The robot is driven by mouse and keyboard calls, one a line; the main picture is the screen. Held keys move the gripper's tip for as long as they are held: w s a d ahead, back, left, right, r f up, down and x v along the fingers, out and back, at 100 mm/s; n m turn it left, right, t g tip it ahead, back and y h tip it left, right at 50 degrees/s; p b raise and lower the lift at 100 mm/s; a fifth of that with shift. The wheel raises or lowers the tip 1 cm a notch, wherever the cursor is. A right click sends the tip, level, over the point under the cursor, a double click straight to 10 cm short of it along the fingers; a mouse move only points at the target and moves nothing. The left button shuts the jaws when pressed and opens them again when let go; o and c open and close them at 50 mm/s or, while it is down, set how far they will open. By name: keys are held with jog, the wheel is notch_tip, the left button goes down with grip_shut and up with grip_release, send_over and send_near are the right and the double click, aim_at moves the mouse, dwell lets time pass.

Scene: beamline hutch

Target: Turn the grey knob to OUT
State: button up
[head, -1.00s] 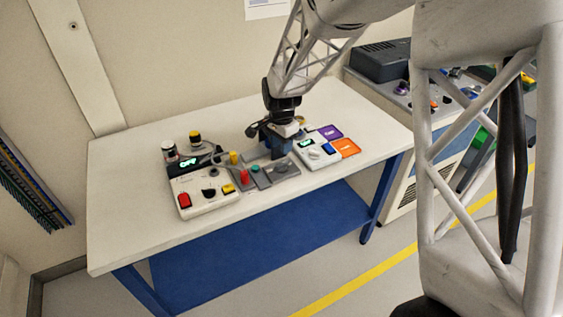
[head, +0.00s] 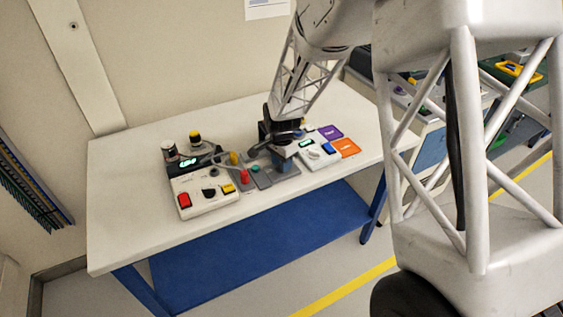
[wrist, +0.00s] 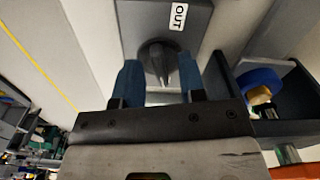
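The grey knob (wrist: 157,58) sits on a grey panel (wrist: 130,20) in the wrist view. A white label reading OUT (wrist: 179,16) is on the panel, above and right of the knob. The knob's pointed part aims toward the bottom of the wrist picture, away from the label. My gripper (wrist: 173,68) is open, with one blue finger on each side of the knob and gaps visible between. In the head view my gripper (head: 281,160) is low over the grey unit (head: 262,179), and it hides the knob there.
A white control box (head: 205,200) with red and yellow buttons stands left of the unit. Another white box (head: 316,157) with a blue button stands right, beside purple (head: 330,132) and orange (head: 347,148) pads. The white table (head: 130,225) is clear at front left.

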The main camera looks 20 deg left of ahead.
grip_shut()
dwell(0.3)
